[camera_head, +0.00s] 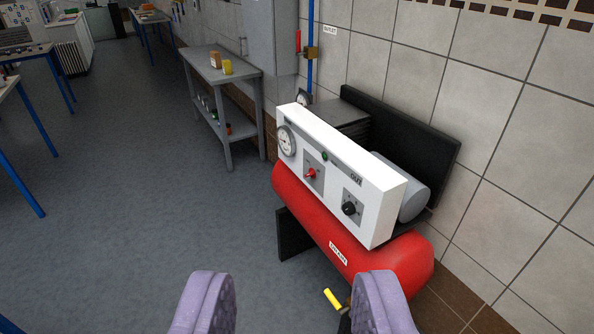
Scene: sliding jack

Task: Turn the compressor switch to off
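The compressor has a red tank (345,232) and a white control panel (336,180) on top, by the wall on the right. The panel carries a round gauge (286,141), a red knob (311,174) on a grey plate, a black knob (349,208) on another grey plate, and a small green light or button (324,156). The knobs' labels are too small to read. My gripper (291,300) is at the bottom of the picture, its two purple fingers wide apart with nothing between them. It is nearer to the camera than the panel and not touching it.
A yellow-handled valve (334,299) sits low by the tank, close to the right finger in the picture. A grey shelf table (222,75) stands behind along the wall. Blue-legged tables (30,140) are at the left. The grey floor (130,200) between is clear.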

